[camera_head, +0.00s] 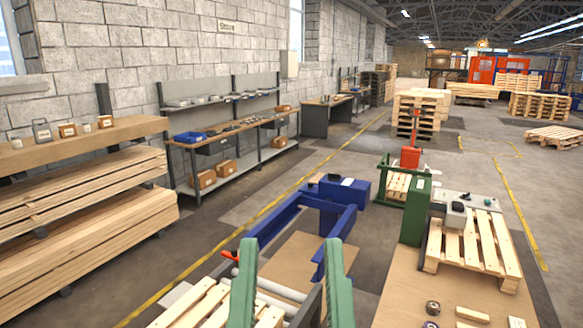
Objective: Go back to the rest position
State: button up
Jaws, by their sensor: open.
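Two worn green bars, a left one (243,285) and a right one (338,285), rise from the bottom edge near the middle. They stand apart with a gap between them, and their lower ends are cut off. No object is seen held.
A blue frame machine (345,190) stands ahead, with pallet slats (205,305) at its near left. A green machine (415,212) and a pallet (470,243) stand right. Timber racks (80,220) and a workbench (235,130) line the left wall. Floor beyond the yellow line is largely clear.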

notch_tip(320, 180, up, 19)
jog(key=p, duration=1.4)
jog(key=shift+a+p, duration=0.15)
jog(key=shift+p, duration=0.25)
